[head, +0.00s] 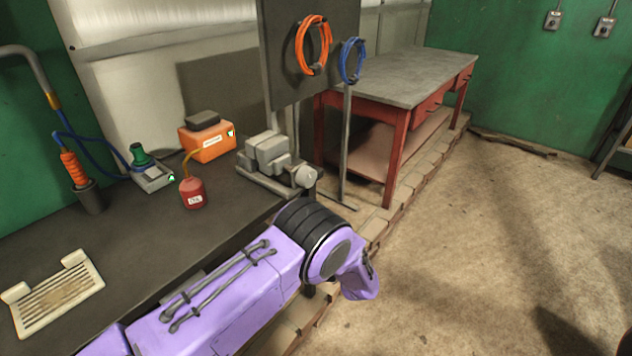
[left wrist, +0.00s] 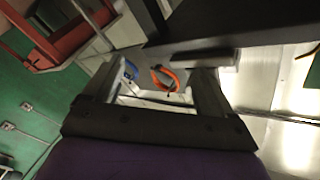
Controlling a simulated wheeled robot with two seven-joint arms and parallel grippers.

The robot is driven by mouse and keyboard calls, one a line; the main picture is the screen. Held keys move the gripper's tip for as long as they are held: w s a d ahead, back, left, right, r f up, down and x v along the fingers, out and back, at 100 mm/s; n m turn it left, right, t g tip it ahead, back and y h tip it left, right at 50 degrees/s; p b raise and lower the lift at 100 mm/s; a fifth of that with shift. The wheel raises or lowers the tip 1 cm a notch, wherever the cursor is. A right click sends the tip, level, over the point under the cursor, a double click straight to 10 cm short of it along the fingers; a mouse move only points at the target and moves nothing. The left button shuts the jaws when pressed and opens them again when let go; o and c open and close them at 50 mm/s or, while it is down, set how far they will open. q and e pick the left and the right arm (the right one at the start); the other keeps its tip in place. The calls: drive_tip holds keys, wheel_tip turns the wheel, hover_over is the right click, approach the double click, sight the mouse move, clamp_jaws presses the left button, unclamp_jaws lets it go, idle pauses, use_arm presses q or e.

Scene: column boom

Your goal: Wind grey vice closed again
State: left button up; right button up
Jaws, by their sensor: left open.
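The grey vice (head: 266,153) sits on the dark bench at its far right corner. Its round grey end (head: 306,175) faces the front right, over the bench edge; I cannot make out a handle bar or the jaw gap. My purple left arm reaches in front of the bench, and its black joint is below and close to the vice in the picture. My left gripper is hidden in the head view. In the left wrist view the left gripper (left wrist: 163,70) is open, with nothing between its fingers. I cannot make out the vice there. My right gripper is not in view.
The dark bench (head: 140,245) holds a cream slatted tray (head: 55,295), a red oil can (head: 194,194), an orange box (head: 208,140) and a grey device (head: 150,175). A panel with orange (head: 313,45) and blue hoses (head: 352,62) stands behind. Floor at right is clear.

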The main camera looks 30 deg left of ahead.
use_arm(q)
drive_tip(key=s+a+f+h, duration=0.3)
drive_tip(key=s+f+h, duration=0.1)
drive_tip(key=s+f, duration=0.4)
drive_tip(key=s+f+n+g+h, duration=0.15)
drive_tip(key=s+f, duration=0.25)
drive_tip(key=s, duration=0.5)
drive_tip(key=s+f+n+g+h, duration=0.1)
drive_tip(key=s+f+g+h, duration=0.2)
drive_tip(key=s, duration=0.6)
drive_tip(key=s+f+n+g+h, duration=0.2)
drive_tip(key=s+f+g, duration=0.15)
drive_tip(key=s, duration=0.45)
drive_tip(key=n+y, duration=1.1)
drive_tip(key=y, duration=0.3)
approach(311, 179)
drive_tip(key=p+x, duration=0.3)
drive_tip(key=x, duration=0.5)
drive_tip(key=shift+a+r, duration=0.1)
drive_tip(key=shift+r, duration=0.05)
drive_tip(key=shift+w+a, duration=0.2)
drive_tip(key=shift+a, duration=0.45)
